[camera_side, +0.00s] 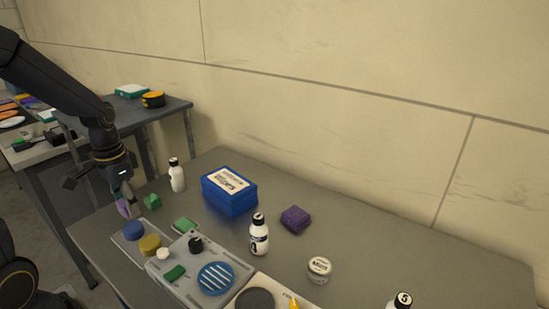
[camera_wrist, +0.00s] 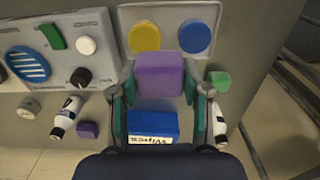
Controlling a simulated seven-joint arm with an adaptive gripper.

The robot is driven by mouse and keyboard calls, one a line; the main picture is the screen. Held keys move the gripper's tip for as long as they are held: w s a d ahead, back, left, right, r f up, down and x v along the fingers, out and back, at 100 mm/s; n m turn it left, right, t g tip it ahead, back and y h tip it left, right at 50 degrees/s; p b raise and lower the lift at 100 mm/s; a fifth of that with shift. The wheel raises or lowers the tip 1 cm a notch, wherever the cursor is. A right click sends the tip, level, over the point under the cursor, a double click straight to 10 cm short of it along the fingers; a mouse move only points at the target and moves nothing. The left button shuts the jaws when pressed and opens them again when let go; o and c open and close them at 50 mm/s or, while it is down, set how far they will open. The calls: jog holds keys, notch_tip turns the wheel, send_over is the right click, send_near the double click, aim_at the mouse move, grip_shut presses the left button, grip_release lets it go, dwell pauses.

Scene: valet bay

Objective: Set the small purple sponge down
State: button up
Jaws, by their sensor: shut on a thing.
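The small purple sponge (camera_wrist: 160,74) is between my gripper's fingers (camera_wrist: 160,90) in the wrist view. My gripper is shut on it. In the side view my gripper (camera_side: 124,200) is over the left end of the grey table, and only a sliver of the purple sponge (camera_side: 122,208) shows beside the fingers. It looks held above the table, though the gap beneath it is hard to judge. A second, darker purple block (camera_side: 296,219) lies on the table right of the blue box; it also shows in the wrist view (camera_wrist: 88,130).
Near my gripper are a green block (camera_side: 152,201), a white bottle (camera_side: 177,181) and a tray with blue (camera_side: 134,230) and yellow (camera_side: 149,245) discs. A blue box (camera_side: 229,197), a second bottle (camera_side: 259,240) and a tin (camera_side: 319,270) stand farther right. The table's right part is mostly clear.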

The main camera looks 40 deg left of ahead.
jog(key=shift+s+d+r, duration=0.2)
jog(key=shift+s+d, duration=0.05)
jog(key=shift+d, duration=0.05)
jog(key=w+d, duration=0.2)
jog(key=d, duration=0.1)
jog(key=w+d+f, duration=0.1)
jog(key=w+d, duration=0.2)
jog(key=w+d+f, duration=0.1)
jog(key=w+d, duration=0.2)
jog(key=shift+d+f, duration=0.2)
jog(key=w+d+f, duration=0.3)
jog(key=w+d, duration=0.1)
jog(key=d, duration=0.6)
jog(key=a, duration=0.5)
jog(key=shift+a, duration=0.3)
jog(key=shift+w, duration=0.1)
